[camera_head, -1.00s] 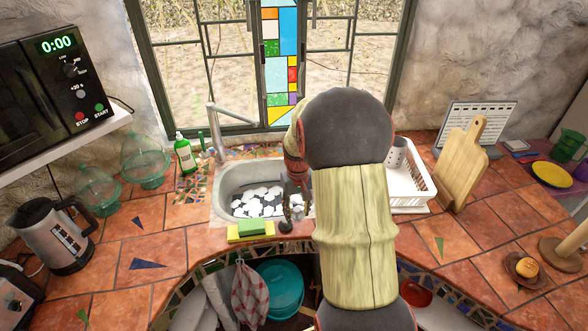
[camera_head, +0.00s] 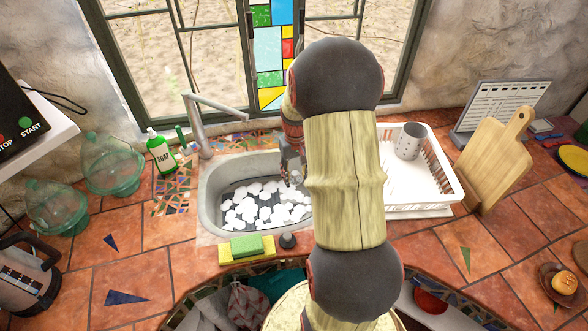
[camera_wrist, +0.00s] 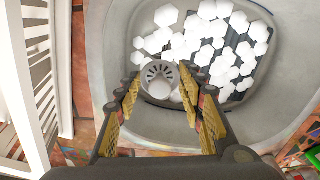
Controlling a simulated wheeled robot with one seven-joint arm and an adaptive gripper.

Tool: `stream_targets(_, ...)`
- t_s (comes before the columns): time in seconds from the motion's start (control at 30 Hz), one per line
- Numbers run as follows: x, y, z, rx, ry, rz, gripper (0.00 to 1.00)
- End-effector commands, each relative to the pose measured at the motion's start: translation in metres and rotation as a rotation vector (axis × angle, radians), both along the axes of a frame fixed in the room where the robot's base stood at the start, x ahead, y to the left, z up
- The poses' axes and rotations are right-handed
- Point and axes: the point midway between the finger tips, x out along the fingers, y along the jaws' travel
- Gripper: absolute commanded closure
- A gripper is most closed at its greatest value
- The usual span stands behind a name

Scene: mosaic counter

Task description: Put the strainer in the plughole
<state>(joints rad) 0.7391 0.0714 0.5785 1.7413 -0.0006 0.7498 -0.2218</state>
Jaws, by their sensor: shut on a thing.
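My gripper (camera_wrist: 161,82) is shut on a round, pale grey strainer (camera_wrist: 158,70) with dark slots, held between its fingertips in the wrist view. In the head view my gripper (camera_head: 292,166) hangs over the right part of the metal sink (camera_head: 209,204); the strainer is too small to make out there. The sink also fills much of the wrist view (camera_wrist: 108,45). White hexagonal pieces lie over a dark patch on its floor. I cannot see the plughole; the pieces, strainer or arm may hide it.
A green and yellow sponge (camera_head: 247,246) and a small dark object (camera_head: 288,241) sit on the front ledge. The tap (camera_head: 200,130) stands behind the sink, with a soap bottle (camera_head: 161,155) beside it. A white dish rack (camera_head: 420,190) holding a grey cup (camera_head: 408,142) stands to the right.

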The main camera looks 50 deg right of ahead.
Motion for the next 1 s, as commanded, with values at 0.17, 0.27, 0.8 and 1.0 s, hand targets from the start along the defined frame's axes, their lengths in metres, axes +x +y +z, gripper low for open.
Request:
stream_targets(0.17, 0.0, 0.0, -0.02, 0.0, 0.001, 0.0, 0.87)
stream_targets(0.27, 0.0, 0.0, -0.032, 0.001, 0.002, 0.0, 0.87)
stream_targets(0.8, 0.0, 0.0, -0.09, 0.0, 0.001, 0.0, 0.87)
stream_targets(1.0, 0.0, 0.0, -0.111, 0.0, 0.001, 0.0, 0.87)
